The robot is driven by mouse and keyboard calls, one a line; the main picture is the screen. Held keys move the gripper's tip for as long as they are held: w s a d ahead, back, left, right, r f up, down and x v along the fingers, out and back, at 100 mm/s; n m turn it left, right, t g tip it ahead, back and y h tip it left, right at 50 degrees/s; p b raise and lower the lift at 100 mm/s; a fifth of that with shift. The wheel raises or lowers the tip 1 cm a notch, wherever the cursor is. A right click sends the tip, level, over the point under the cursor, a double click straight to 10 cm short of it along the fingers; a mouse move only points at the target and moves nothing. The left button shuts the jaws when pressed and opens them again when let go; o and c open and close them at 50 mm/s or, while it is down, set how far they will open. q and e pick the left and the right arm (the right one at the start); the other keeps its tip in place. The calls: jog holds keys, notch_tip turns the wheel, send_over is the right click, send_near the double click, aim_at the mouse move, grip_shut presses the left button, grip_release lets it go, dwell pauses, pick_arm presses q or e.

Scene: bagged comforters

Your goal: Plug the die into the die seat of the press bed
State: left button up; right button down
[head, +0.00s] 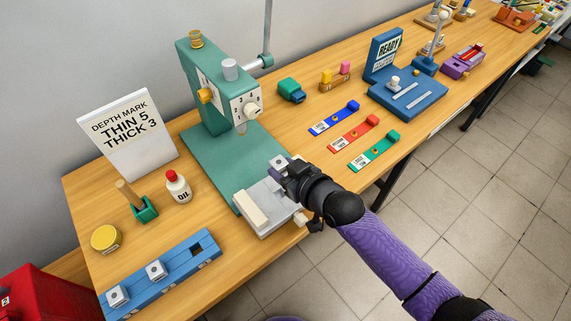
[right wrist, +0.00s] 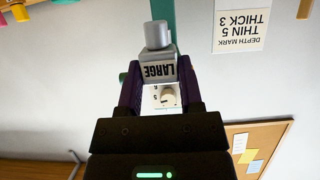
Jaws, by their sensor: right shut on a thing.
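The die (right wrist: 158,70) is a grey block marked LARGE with a round metal post, held between my right gripper's (right wrist: 158,92) purple fingers. In the head view the right gripper (head: 283,172) is shut on the die (head: 279,162), above the far right part of the press bed (head: 262,222). The bed is a light grey block with a cream bar on its left. The gripper covers the die seat, so I cannot tell whether the die touches it. The green press (head: 204,100) stands behind. My left gripper is out of view.
A blue rack (head: 180,270) at the front left holds two dies and has one empty square slot. An oil bottle (head: 178,187) and a depth sign (head: 128,135) stand left of the press. Coloured strips (head: 354,134) lie to the right.

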notch_tip(320, 180, down, 7)
jog(key=b, duration=0.5)
jog(key=shift+f, duration=0.25)
jog(key=shift+r, duration=0.1)
dwell(0.8)
dwell(0.4)
